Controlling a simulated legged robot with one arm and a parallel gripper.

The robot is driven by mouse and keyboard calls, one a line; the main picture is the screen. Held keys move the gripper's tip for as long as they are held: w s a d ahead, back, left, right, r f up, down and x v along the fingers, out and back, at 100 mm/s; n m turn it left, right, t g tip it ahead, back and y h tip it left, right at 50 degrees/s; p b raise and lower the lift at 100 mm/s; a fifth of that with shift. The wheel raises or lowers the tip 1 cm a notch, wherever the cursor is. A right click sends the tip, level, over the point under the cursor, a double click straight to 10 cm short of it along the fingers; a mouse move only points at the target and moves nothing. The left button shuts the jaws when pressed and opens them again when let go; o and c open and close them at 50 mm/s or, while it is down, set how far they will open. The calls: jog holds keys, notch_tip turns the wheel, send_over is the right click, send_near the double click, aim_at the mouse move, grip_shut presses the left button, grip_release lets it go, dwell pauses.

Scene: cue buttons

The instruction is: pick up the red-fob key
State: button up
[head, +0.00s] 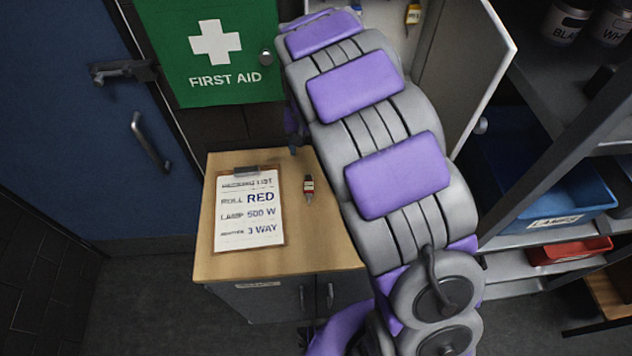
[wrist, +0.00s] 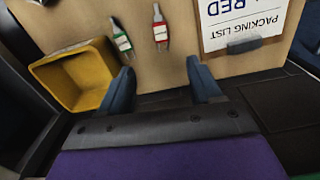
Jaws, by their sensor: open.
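The red-fob key (head: 308,188) lies on the wooden cabinet top (head: 225,265), right of the clipboard in the head view. In the wrist view the red-fob key (wrist: 160,28) is at the upper middle, ahead of the fingers and roughly in line with the gap between them. My gripper (wrist: 163,80) is open, with nothing between its two dark blue fingers. It is apart from the key. In the head view my arm covers most of the gripper and the right side of the cabinet top.
A green-fob key (wrist: 121,40) lies beside the red one, near a yellow bin (wrist: 72,84). The clipboard (head: 248,212) lies left of the red-fob key. A green first aid box (head: 210,50), an open white door (head: 470,70) and shelves with a blue bin (head: 555,215) stand around.

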jog(key=a+f, duration=0.1)
jog(key=b, duration=0.1)
send_over(309, 185)
jog(key=f, duration=1.1)
jog(key=shift+s+a+f, duration=0.15)
jog(key=shift+s+a, duration=0.05)
jog(key=shift+a+f, duration=0.35)
jog(key=shift+f, duration=0.1)
jog(key=f, duration=0.1)
jog(key=d+f, duration=0.1)
jog(key=f, duration=0.1)
jog(key=f+b, duration=0.1)
jog(key=shift+w+d+f, duration=0.15)
jog(key=shift+d+f, duration=0.15)
jog(key=shift+f, duration=0.05)
jog(key=shift+a, duration=0.3)
jog(key=shift+c, duration=0.5)
jog(key=shift+a, duration=0.2)
jog(key=c, duration=0.3)
jog(key=shift+d, duration=0.35)
jog(key=c, duration=0.7)
